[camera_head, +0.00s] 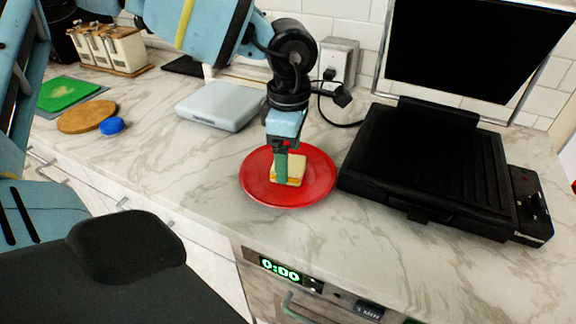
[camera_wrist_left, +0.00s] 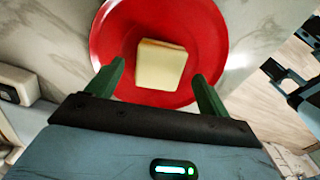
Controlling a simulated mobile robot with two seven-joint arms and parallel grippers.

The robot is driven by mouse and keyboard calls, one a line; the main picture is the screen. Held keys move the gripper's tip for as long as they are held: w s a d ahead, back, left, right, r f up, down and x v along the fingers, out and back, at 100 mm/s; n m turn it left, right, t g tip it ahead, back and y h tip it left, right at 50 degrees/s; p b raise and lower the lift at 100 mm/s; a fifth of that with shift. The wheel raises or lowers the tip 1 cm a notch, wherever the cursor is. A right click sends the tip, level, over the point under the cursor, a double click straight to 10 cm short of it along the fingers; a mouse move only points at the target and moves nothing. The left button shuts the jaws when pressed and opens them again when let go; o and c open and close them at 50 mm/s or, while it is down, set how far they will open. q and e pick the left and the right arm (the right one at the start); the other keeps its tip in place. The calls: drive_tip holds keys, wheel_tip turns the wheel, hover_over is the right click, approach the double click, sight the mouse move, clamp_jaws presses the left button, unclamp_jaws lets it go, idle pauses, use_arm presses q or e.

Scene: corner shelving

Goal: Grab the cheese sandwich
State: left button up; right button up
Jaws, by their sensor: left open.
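The cheese sandwich (camera_head: 292,170) lies on a red plate (camera_head: 320,184) on the marble counter. It is a square of pale bread with an orange edge. My left gripper (camera_head: 281,178) reaches down over the plate, and a green finger covers part of the sandwich in the head view. In the left wrist view the sandwich (camera_wrist_left: 160,66) lies just beyond the open green fingertips (camera_wrist_left: 158,72), roughly centred between them. The fingers stand apart with nothing held. I cannot tell whether they touch the sandwich. My right gripper does not show.
A black open grill (camera_head: 430,165) stands close to the plate's right. A grey flat box (camera_head: 221,106) lies behind left. A blue lid (camera_head: 111,125), a wooden board (camera_head: 87,117) and a green board (camera_head: 65,93) lie further left. An outlet and cord are behind.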

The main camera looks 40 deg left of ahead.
use_arm(q)
drive_tip(key=shift+f, duration=1.2)
drive_tip(key=c, duration=1.1)
drive_tip(key=shift+r, duration=0.1)
wheel_tip(320, 180, up, 10)
